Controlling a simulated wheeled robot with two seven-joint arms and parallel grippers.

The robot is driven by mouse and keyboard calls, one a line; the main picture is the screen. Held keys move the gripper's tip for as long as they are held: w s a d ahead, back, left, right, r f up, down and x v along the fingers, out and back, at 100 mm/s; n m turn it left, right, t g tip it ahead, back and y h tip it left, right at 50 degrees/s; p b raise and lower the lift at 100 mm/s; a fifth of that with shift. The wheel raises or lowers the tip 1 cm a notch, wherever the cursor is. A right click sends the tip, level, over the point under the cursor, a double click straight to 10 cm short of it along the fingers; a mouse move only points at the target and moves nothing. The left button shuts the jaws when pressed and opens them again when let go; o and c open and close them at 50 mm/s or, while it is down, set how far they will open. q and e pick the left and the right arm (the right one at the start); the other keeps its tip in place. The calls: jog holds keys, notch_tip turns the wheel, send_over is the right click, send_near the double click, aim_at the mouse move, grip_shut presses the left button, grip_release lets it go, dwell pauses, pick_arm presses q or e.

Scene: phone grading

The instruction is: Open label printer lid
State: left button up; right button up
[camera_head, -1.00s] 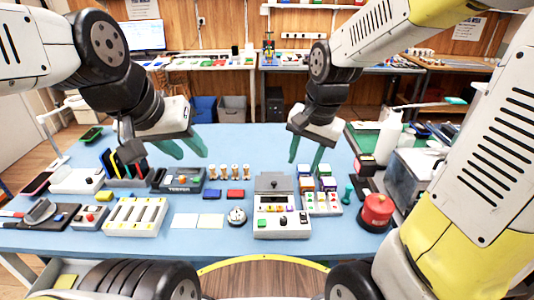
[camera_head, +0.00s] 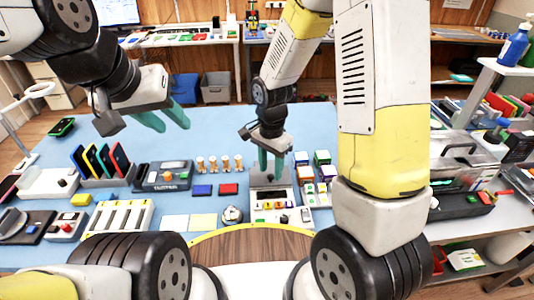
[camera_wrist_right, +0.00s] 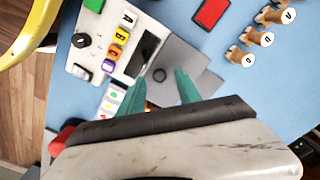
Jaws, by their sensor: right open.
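The label printer (camera_head: 280,214) stands at the front middle of the blue table, white with a row of coloured buttons. Its grey lid (camera_wrist_right: 185,58), with a small round dark knob (camera_wrist_right: 160,74), lies flat at its far end and looks shut. My right gripper (camera_head: 270,165) is over the lid, green fingers pointing down. In the right wrist view the fingers of this gripper (camera_wrist_right: 160,84) are apart on either side of the knob, with nothing visibly held; contact is unclear. My left gripper (camera_head: 170,120) hangs open and empty over the left part of the table.
The blue tabletop behind is largely clear.

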jog(key=shift+f, duration=0.75)
grip_shut()
dwell(0.9)
